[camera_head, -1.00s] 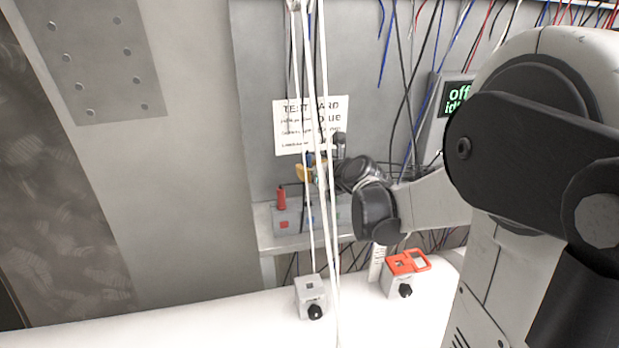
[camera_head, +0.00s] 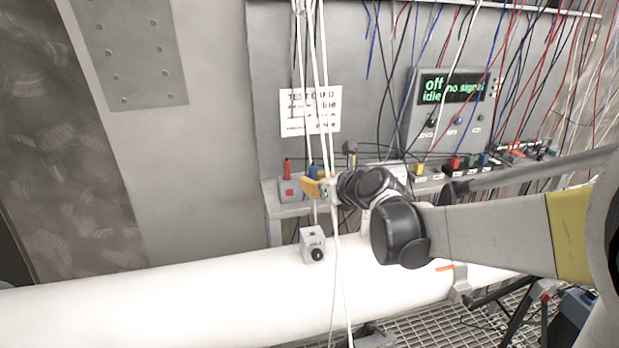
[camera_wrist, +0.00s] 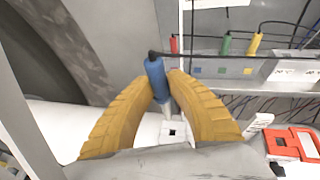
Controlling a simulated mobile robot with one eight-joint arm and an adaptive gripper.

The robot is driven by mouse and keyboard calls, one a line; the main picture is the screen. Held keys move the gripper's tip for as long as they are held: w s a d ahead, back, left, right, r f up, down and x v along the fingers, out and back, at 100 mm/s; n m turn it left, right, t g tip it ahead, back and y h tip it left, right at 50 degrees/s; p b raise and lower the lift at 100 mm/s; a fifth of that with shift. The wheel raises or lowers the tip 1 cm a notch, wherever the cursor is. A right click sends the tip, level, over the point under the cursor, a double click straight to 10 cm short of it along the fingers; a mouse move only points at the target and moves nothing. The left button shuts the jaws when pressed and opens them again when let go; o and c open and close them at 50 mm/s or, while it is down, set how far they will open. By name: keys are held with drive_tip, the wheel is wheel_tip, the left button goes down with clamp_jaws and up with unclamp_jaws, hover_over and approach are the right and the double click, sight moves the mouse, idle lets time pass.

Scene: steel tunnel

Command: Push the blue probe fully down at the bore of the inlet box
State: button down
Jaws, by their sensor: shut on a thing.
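My gripper (camera_head: 318,188), with yellow fingers, is shut on the blue probe (camera_wrist: 155,80). In the wrist view its fingers (camera_wrist: 166,88) close around the probe's blue handle, and its pale shaft points down. The blue top of the probe also shows in the head view (camera_head: 313,172). A small grey box with a square hole in its top, apparently the inlet box (camera_head: 312,245), sits on the white pipe below my gripper. In the wrist view the box (camera_wrist: 173,132) lies just past the shaft's lower end. I cannot tell whether the tip touches the bore.
White cables (camera_head: 323,80) hang in front of my gripper. A shelf behind holds a red probe (camera_head: 287,169) and coloured plugs. A red-topped box (camera_wrist: 292,143) is to the right. A panel (camera_head: 450,88) reads "off", "idle" and "no signal". The white pipe (camera_head: 180,300) is clear at left.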

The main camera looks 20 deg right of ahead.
sight(313, 212)
drive_tip(key=shift+f+b, duration=2.5)
drive_tip(key=shift+f, duration=0.4)
drive_tip(key=shift+y, duration=0.3)
drive_tip(key=shift+f+b, duration=3.2)
drive_tip(key=shift+f, duration=0.5)
drive_tip(key=c, duration=1.8)
unclamp_jaws()
drive_tip(key=o, duration=0.5)
drive_tip(key=shift+s, duration=0.1)
